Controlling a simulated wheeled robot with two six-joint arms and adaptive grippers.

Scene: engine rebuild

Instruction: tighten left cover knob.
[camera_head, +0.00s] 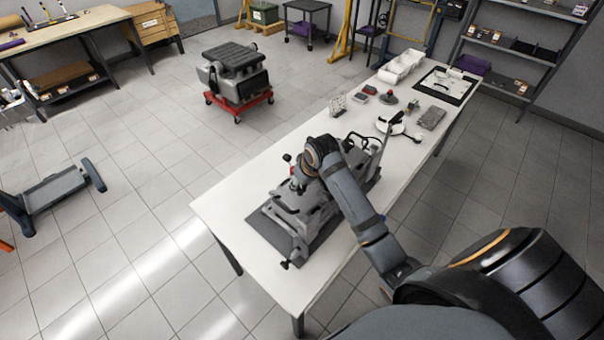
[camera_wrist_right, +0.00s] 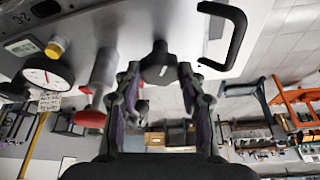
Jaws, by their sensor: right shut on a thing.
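A grey engine assembly (camera_head: 318,210) with a cover sits on a dark mat (camera_head: 262,228) on the white table. My right gripper (camera_head: 299,180) is over the far left side of the assembly, mostly hidden behind its own wrist. In the right wrist view, the two fingers of my right gripper (camera_wrist_right: 158,78) are on either side of a dark, rounded cover knob (camera_wrist_right: 158,63) with a small white mark, and are shut on it. The knob is against the grey surface of the assembly. My left gripper is not in view.
In the right wrist view, a dial gauge (camera_wrist_right: 46,76), a red knob (camera_wrist_right: 89,118) and a black handle (camera_wrist_right: 232,38) lie close around the gripper. White bins (camera_head: 402,66) and several small parts stand on the table's far end. The table's near left corner is bare.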

